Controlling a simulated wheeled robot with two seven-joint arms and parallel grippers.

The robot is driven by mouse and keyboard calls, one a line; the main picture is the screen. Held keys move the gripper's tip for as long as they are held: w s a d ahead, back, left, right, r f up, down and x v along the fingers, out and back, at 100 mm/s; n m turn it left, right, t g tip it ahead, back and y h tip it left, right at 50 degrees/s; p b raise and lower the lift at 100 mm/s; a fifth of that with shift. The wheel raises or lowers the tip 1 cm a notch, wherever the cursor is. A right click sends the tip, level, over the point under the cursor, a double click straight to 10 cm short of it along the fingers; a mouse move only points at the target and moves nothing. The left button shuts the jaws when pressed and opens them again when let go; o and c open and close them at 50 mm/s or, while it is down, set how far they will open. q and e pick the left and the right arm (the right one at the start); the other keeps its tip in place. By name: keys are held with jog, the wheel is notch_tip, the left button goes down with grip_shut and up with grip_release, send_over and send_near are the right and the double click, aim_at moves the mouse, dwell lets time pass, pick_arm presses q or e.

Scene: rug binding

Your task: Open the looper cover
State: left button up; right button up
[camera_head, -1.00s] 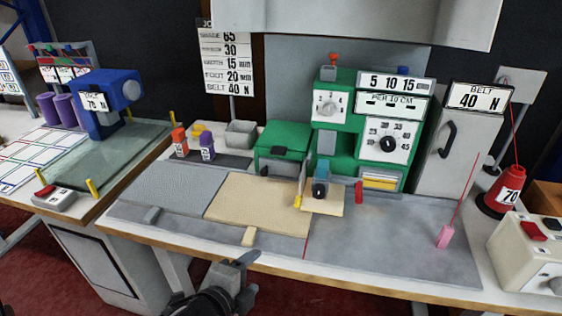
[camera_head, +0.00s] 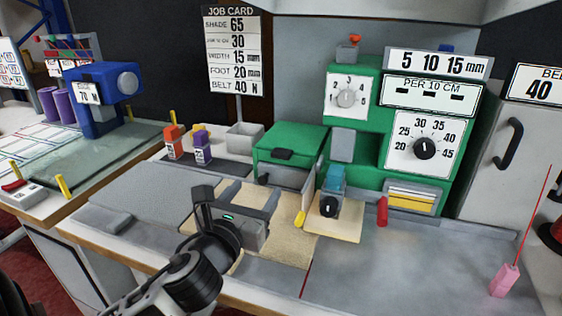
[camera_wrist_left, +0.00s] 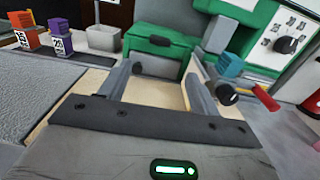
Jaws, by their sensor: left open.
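The green machine (camera_head: 357,125) stands at the back of the bench. My left gripper (camera_head: 252,191) is open and empty over the tan board, in front of the box and apart from the handle. Its two fingers (camera_wrist_left: 158,75) point toward the box in the wrist view. My right gripper is out of view.
Orange and purple spools (camera_head: 203,150) and a grey bin (camera_head: 244,136) are left of the box. A red peg (camera_head: 382,212) stands farther right.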

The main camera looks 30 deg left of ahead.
aim_at(279, 158)
pick_arm(q)
jog(key=x, duration=1.2)
jog(key=shift+w, duration=0.6)
jog(key=shift+w+a, duration=0.1)
jog(key=shift+w, duration=0.05)
jog(key=shift+c, duration=0.3)
